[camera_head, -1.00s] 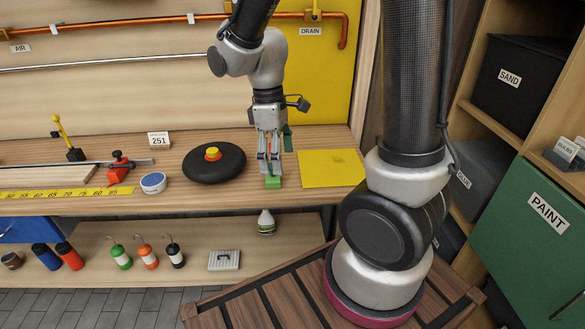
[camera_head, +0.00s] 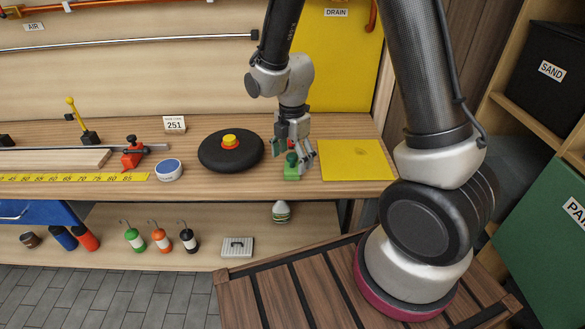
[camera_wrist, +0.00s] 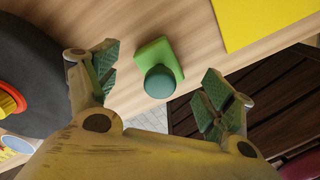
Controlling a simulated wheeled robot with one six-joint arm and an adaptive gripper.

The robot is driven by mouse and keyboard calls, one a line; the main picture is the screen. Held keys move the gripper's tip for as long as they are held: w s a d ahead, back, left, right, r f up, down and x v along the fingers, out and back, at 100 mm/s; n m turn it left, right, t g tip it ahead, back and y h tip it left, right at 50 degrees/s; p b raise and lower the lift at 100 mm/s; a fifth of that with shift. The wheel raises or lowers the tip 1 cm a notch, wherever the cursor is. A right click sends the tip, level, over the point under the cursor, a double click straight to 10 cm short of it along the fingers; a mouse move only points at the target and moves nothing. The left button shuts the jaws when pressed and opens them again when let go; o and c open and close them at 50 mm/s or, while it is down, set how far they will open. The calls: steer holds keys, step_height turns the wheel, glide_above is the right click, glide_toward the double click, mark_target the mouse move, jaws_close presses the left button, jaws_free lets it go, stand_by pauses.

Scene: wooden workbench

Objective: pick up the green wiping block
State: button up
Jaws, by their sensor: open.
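The green wiping block (camera_head: 291,171) sits on the workbench near its front edge, left of the yellow sheet. In the wrist view the block (camera_wrist: 157,57) shows a flat green base with a round darker green knob (camera_wrist: 160,82) on it. My gripper (camera_head: 299,162) is open, low over the bench at the block. In the wrist view its two green-padded fingers (camera_wrist: 158,90) stand wide apart, one on each side of the block, with gaps between. The fingers do not touch the block in the wrist view.
A black disc (camera_head: 231,152) with a yellow and red top lies left of my gripper. The yellow sheet (camera_head: 357,160) lies to the right. A round white and blue tin (camera_head: 169,170) is farther left. The bench's front edge (camera_head: 250,194) is close to the block.

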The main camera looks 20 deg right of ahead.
step_height(320, 180, down, 2)
steer(key=shift+f, duration=0.15)
steer(key=shift+c, duration=0.2)
steer(key=c, duration=1.2)
